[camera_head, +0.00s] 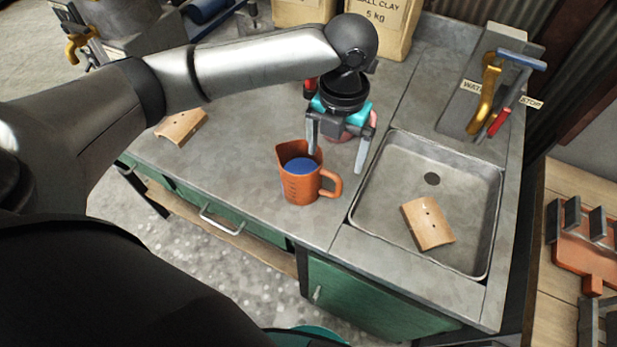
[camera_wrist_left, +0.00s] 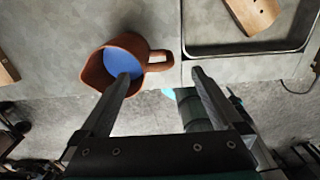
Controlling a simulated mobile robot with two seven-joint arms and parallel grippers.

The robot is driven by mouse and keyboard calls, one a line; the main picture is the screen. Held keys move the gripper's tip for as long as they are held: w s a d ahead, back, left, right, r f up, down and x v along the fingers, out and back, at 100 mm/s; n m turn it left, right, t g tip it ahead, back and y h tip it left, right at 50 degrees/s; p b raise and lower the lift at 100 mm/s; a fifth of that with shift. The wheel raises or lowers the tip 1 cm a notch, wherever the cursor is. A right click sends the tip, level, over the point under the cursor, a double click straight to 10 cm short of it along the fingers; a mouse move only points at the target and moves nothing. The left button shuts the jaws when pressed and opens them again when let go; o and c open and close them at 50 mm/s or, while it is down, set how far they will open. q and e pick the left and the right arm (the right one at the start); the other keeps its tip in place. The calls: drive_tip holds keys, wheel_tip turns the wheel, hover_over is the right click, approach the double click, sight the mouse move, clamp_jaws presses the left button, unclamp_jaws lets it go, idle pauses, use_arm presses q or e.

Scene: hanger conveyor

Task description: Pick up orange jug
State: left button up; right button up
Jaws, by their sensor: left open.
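The orange jug (camera_head: 301,189) stands upright on the grey counter, left of the sink, with its handle to the right and blue contents showing inside. In the left wrist view the jug (camera_wrist_left: 104,57) is at the upper left, with its handle pointing right. My left gripper (camera_head: 335,162) is open and empty, just behind and above the jug in the head view. In the left wrist view one finger of the left gripper (camera_wrist_left: 160,76) overlaps the jug's opening and the other is right of the handle. I cannot tell whether a finger touches it. My right gripper is not in view.
The metal sink (camera_head: 357,206) is right of the jug and holds a curved tan tile (camera_head: 427,224). Another tile (camera_head: 181,126) lies on the counter at left. Levers (camera_head: 487,92) stand behind the sink. Clay bags (camera_head: 384,22) stand at the back. The counter (camera_head: 235,165) left of the jug is clear.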

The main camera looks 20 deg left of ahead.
sight(333, 173)
use_arm(q)
wheel_tip(333, 173, down, 6)
drive_tip(key=shift+f+b, duration=0.25)
drive_tip(key=shift+b, duration=0.15)
drive_tip(key=shift+s+a+f+b, duration=0.15)
drive_tip(key=shift+f+b, duration=0.05)
drive_tip(key=shift+f, duration=1.15)
drive_tip(key=shift+s+a+f+b, duration=0.1)
drive_tip(key=shift+s+f+b, duration=0.1)
drive_tip(key=shift+f, duration=1.1)
drive_tip(key=shift+r, duration=0.1)
clamp_jaws()
drive_tip(key=shift+w, duration=0.1)
